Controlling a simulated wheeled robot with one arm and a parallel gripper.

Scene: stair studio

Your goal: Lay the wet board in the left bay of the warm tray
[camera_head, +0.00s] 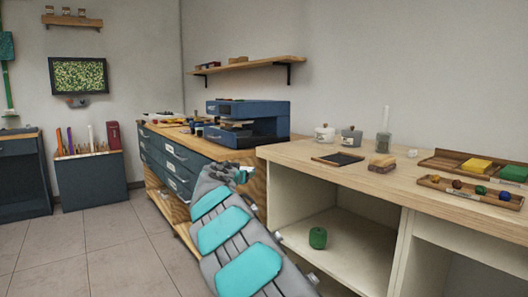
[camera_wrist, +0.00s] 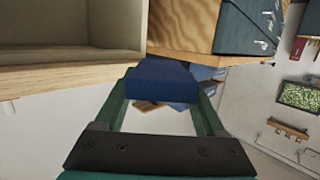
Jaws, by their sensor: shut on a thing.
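My gripper (camera_wrist: 162,98) has green fingers and is shut on a blue block (camera_wrist: 162,78), which spans the gap between the fingertips. I cannot tell from its look whether this block is the wet board. In the head view my arm reaches forward beside the wooden bench, and the held block cannot be made out there. A brown wooden tray (camera_head: 437,161) lies at the right on the bench, apart from my gripper. I cannot tell for sure that this is the warm tray.
The bench (camera_head: 300,152) also bears a dark flat plate (camera_head: 338,158), a stacked block (camera_head: 382,163), two pots and a rack of coloured balls (camera_head: 470,193). A blue machine (camera_head: 250,118) stands on the drawer cabinet. A green roll (camera_head: 318,238) sits on the bench's lower shelf.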

